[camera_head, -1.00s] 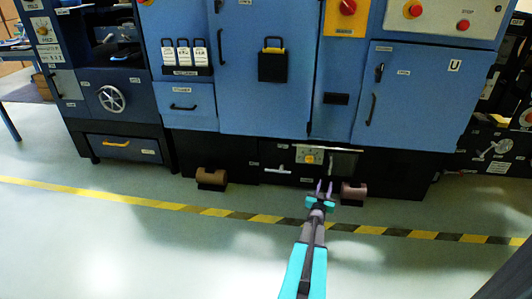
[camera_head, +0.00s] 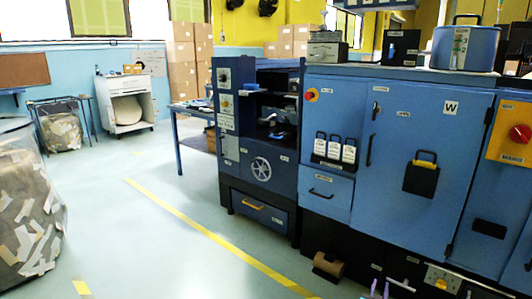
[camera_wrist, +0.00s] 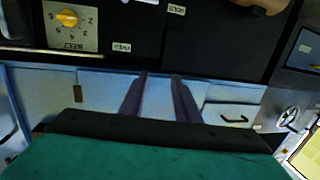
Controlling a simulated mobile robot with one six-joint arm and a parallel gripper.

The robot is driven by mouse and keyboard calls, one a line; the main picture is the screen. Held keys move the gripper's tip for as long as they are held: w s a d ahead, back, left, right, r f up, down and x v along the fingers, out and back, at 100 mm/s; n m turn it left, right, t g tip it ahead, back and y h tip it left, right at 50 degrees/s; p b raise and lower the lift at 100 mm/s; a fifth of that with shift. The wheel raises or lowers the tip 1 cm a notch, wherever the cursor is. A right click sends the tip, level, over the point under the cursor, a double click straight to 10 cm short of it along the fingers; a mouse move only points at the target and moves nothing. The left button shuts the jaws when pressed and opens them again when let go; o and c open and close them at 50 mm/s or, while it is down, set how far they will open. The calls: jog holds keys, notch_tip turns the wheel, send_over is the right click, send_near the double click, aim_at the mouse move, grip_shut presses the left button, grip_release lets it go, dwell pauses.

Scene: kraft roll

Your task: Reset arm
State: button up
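In the head view, only the two purplish fingertips of my gripper (camera_head: 380,289) show at the bottom edge, right of centre. They are in front of the low black part of the blue machine (camera_head: 335,192). The rest of my arm is out of that view. In the wrist view, the two dark fingers of my gripper (camera_wrist: 159,75) stand apart with nothing between them. My gripper is open and empty.
A brown roll (camera_head: 328,266) sits low at the machine's base, left of my fingertips. A yellow dial panel (camera_head: 443,278) is to their right; the dial (camera_wrist: 67,18) also shows in the wrist view. A clear bin of scraps (camera_head: 30,215) stands left. Floor between is free.

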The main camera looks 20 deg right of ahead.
jog(key=w+a+r+n+y+p, duration=0.1)
jog(key=w+a+n+y+p, duration=0.2)
jog(key=a, duration=0.9)
jog(key=w+a+n+y+p, duration=0.1)
jog(key=w+a+y+p, duration=0.3)
jog(key=a, duration=0.8)
jog(key=w+a+r+n+y+p, duration=0.15)
jog(key=a+p, duration=0.45)
jog(key=a, duration=0.6)
jog(key=s+a+f+n+g+y+p, duration=0.15)
jog(key=s+a+g+p, duration=0.25)
jog(key=s+a, duration=0.6)
jog(key=s+a+n+g+y+p, duration=0.35)
jog(key=s+a, duration=0.45)
jog(key=a, duration=0.5)
jog(key=s+r+g, duration=0.2)
jog(key=s+g, duration=0.2)
jog(key=s, duration=0.6)
jog(key=s+r+g+p, duration=0.1)
jog(key=s+g, duration=0.4)
jog(key=s, duration=0.6)
jog(key=shift+s+a+r+m, duration=0.15)
jog(key=shift+a+r+m, duration=0.15)
jog(key=shift+r, duration=0.25)
jog(key=shift+d, duration=0.2)
